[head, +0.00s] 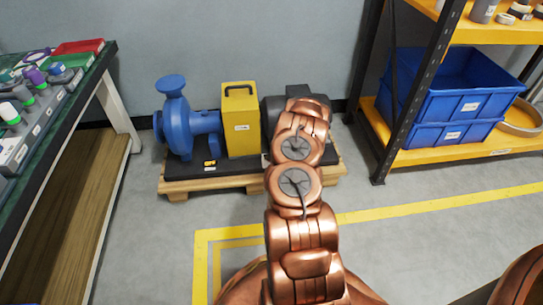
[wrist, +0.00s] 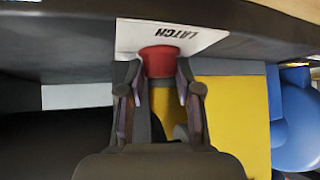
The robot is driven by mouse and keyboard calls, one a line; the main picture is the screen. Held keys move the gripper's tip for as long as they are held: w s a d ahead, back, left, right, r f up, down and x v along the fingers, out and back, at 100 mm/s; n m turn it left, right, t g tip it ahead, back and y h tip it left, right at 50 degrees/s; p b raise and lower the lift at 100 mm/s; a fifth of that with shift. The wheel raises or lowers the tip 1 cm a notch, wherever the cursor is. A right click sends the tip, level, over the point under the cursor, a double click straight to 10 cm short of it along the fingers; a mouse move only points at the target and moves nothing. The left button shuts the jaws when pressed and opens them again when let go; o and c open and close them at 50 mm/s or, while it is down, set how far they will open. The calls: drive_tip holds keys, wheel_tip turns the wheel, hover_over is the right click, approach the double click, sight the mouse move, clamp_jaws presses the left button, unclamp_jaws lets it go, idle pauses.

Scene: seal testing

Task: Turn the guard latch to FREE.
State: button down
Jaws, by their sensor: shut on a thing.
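The guard latch shows in the wrist view as a red knob (wrist: 160,60) in front of a white plate (wrist: 205,38) with the word LATCH, seen upside down. My gripper (wrist: 158,88) is shut on the red knob, one finger on each side. No FREE mark is readable, so the latch's setting cannot be told. The yellow guard (head: 240,120) with a black handle stands on the pump base in the head view; its yellow face (wrist: 235,115) also fills the right of the wrist view. My arm hides the latch and gripper in the head view.
A blue pump (head: 177,120) stands left of the guard, and a dark motor (head: 270,110) is partly hidden behind my arm. Both sit on a wooden pallet (head: 180,187). A workbench is at left, a shelf with blue bins (head: 440,98) at right. Floor in front is clear.

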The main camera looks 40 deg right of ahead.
drive_tip(key=c, duration=1.1)
unclamp_jaws()
drive_tip(key=shift+o, duration=0.2)
drive_tip(key=shift+r, duration=0.1)
drive_tip(key=v, duration=1.1)
drive_tip(key=shift+s+r, duration=0.3)
